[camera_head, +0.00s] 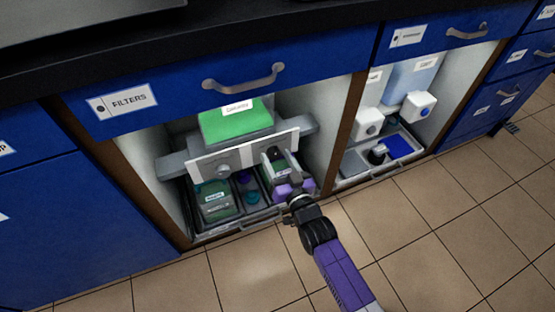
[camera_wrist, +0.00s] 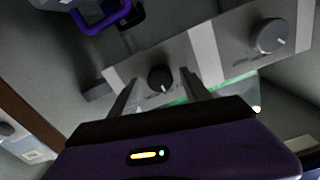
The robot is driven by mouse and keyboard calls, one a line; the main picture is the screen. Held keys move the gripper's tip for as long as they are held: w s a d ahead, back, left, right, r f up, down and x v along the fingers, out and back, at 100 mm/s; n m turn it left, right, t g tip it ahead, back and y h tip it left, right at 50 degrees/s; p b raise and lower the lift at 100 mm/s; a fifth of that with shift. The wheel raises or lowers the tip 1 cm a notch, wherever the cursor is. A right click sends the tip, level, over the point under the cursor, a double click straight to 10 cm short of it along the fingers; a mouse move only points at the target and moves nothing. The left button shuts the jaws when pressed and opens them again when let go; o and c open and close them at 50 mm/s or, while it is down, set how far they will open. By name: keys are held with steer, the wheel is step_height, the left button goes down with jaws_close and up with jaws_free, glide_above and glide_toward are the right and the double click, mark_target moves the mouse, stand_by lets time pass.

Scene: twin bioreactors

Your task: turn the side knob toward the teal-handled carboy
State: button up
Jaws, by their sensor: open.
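The side knob (camera_wrist: 160,78) is small and black, on the grey panel (camera_wrist: 205,45). In the wrist view it sits between my open fingertips (camera_wrist: 160,74); I cannot tell whether they touch it. Its pale mark points toward the bottom of that view. In the head view my gripper (camera_head: 279,166) is at the panel's right part and hides the knob. The carboy with a teal top (camera_head: 211,190) stands low at the left under the panel. A purple handle (camera_wrist: 105,17) shows at the wrist view's top left.
A larger grey knob (camera_wrist: 271,36) sits farther along the panel; it also shows in the head view (camera_head: 222,171). A green-topped box (camera_head: 237,122) is above the panel. The brown cabinet divider (camera_head: 345,135) is close on the right. The tiled floor (camera_head: 440,230) in front is clear.

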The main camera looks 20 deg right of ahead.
jaws_close()
steer(key=n, duration=0.4)
steer(key=shift+n, duration=0.3)
steer(key=n, duration=0.4)
steer(key=shift+n, duration=0.3)
stand_by(0.5)
jaws_free()
